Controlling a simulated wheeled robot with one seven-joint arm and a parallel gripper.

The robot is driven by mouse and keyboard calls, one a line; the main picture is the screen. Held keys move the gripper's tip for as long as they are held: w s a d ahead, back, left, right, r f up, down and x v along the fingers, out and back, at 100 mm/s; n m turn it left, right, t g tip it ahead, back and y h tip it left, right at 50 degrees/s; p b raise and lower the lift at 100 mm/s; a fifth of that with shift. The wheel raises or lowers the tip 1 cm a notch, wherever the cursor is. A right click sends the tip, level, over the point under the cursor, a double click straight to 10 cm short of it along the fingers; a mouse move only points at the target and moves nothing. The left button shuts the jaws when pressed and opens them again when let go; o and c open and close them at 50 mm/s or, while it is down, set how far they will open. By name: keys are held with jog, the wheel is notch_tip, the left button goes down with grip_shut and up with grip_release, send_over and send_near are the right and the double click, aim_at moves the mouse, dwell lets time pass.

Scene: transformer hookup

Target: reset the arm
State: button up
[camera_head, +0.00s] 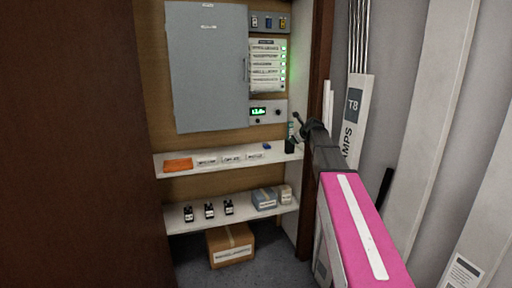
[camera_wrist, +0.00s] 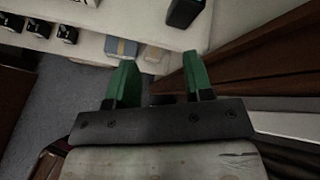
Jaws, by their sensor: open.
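My gripper (camera_wrist: 158,85) is open and empty in the wrist view, its two green fingers spread apart. In the head view my gripper (camera_head: 294,135) is small and dark at the end of my pink and grey arm, by the right end of the upper shelf. In the wrist view the fingers point towards a white shelf edge, with a dark block (camera_wrist: 184,12) beyond them. I cannot tell the exact gap between the fingers and the shelf.
A grey cabinet (camera_head: 208,68) is above the upper shelf (camera_head: 222,167). The lower shelf (camera_head: 240,217) holds several black devices and small boxes. A cardboard box (camera_head: 230,246) stands on the floor. A brown door panel (camera_head: 75,145) is at left; a wooden post (camera_head: 316,95) is close to my arm.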

jog(key=s+a+f+n+g+h, duration=0.1)
jog(key=s+f+n+g, duration=0.2)
jog(key=s+f+n, duration=0.55)
jog(key=s+a+f+n+g, duration=0.2)
jog(key=s+f+n, duration=0.2)
jog(key=s+f, duration=0.8)
jog(key=s+f+n+g+h, duration=0.1)
jog(key=s+f+n+g, duration=0.2)
jog(key=s+f+n, duration=0.3)
jog(key=s+d+f+n+g+h, duration=0.1)
jog(key=s+f+n, duration=0.6)
jog(key=s, duration=0.8)
jog(key=shift+s+f+n+g+h, duration=0.35)
jog(key=shift+n+g, duration=0.3)
jog(key=shift+g, duration=0.25)
jog(key=shift+r, duration=0.1)
